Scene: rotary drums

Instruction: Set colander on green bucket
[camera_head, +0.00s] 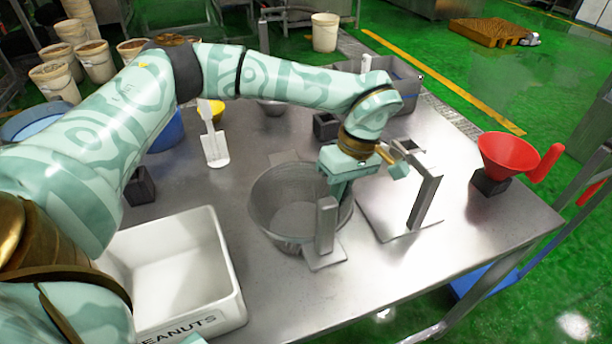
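The colander looks to be the grey, see-through round basket (275,212) standing upright on the metal table, near the middle of the head view. My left arm reaches across from the left, and its gripper (343,188) points down at the colander's right rim. The fingertips are partly hidden by the gripper body and a metal post, so I cannot tell whether they hold the rim. I cannot make out a green bucket in this view. My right gripper is not in view.
Metal posts on flat plates stand right of the colander (326,228) and further right (425,195). A white crate marked PEANUTS (238,285) sits front left. A red funnel (507,155) is at the right. The front right tabletop (430,270) is clear.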

